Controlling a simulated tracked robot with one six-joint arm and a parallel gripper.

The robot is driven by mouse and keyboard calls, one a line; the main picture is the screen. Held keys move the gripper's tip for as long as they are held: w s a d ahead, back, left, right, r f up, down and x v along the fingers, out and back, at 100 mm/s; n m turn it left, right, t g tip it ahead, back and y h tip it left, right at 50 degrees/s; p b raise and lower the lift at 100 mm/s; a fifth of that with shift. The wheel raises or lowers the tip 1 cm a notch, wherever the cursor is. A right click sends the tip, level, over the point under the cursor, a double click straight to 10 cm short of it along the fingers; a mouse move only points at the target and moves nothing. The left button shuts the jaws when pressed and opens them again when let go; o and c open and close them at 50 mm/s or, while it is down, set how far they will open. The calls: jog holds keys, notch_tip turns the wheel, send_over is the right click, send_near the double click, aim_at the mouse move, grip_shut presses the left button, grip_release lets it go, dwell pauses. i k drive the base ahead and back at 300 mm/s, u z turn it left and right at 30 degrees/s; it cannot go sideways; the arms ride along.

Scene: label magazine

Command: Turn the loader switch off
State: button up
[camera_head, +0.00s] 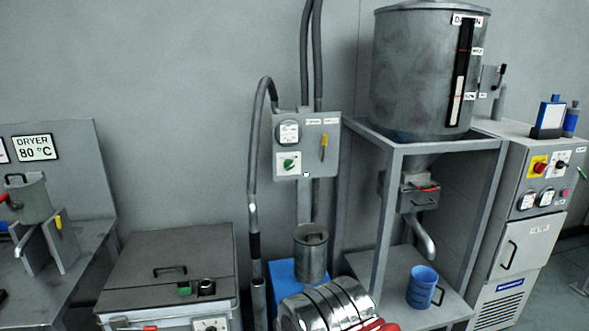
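A grey control box (307,150) hangs on the wall at the middle, with hoses running by it. It carries a round gauge (288,132), a green knob (289,164) on a white plate below that, and a yellow lever (323,147) standing about upright at the right. The small labels are too small to read, so I cannot tell which control is the loader switch or its setting. My gripper is not recognisable in view. Nothing visible touches the box.
A silver ribbed cylinder (328,304) with red parts fills the bottom middle, below the box. A metal canister (311,253) stands behind it. A hopper (415,75) on a frame, with a blue cup (422,287) below, stands right. A grey lidded cabinet (170,262) stands left.

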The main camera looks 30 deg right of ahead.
aim_at(289, 164)
jog(key=i, duration=1.45)
jog(key=u, duration=0.05)
